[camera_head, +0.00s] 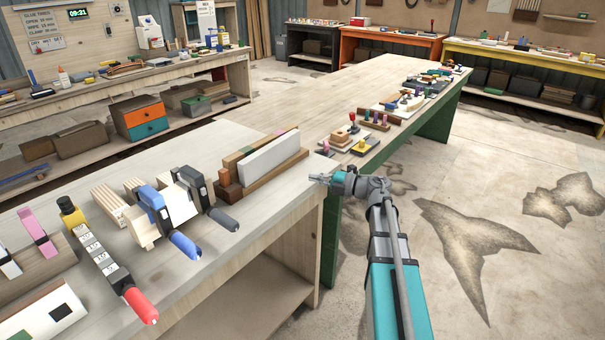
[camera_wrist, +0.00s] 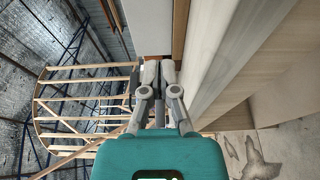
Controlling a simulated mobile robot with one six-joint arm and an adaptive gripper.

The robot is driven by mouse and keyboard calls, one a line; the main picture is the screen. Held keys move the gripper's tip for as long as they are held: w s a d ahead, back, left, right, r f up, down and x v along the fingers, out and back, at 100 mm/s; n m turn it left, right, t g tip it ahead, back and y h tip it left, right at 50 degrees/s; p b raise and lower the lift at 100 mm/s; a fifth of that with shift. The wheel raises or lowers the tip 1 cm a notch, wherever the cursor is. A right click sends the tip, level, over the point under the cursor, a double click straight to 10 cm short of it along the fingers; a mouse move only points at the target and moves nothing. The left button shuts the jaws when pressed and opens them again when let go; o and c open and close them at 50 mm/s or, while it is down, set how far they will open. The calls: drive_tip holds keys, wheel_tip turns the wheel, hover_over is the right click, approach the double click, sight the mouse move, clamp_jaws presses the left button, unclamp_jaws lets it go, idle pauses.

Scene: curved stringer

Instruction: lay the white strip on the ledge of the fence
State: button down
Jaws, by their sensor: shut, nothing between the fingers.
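The white strip (camera_head: 272,158) stands on its long edge on the brown ledge (camera_head: 268,174) of the wooden fence (camera_head: 262,143), along its front face. The strip (camera_wrist: 150,25) and a brown band of the ledge (camera_wrist: 181,25) also show at the top of the wrist view. Whether the strip's lower edge sits fully flat on the ledge is hard to tell.
Clamps with black and blue handles (camera_head: 183,205) and a red-handled tool (camera_head: 110,264) lie left of the fence on the bench (camera_head: 245,225). Small blocks and pegs (camera_head: 352,138) stand behind my gripper. Open floor (camera_head: 470,230) lies to the right.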

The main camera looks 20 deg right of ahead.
sight(276, 162)
drive_tip(key=x, duration=0.9)
drive_tip(key=shift+w+a, duration=0.15)
drive_tip(key=w, duration=0.3)
drive_tip(key=shift+a, duration=0.25)
drive_tip(key=shift+w+a, duration=0.1)
drive_tip(key=shift+w, duration=0.4)
drive_tip(key=shift+w+a, duration=0.1)
drive_tip(key=shift+w, duration=0.75)
drive_tip(key=shift+s, duration=0.15)
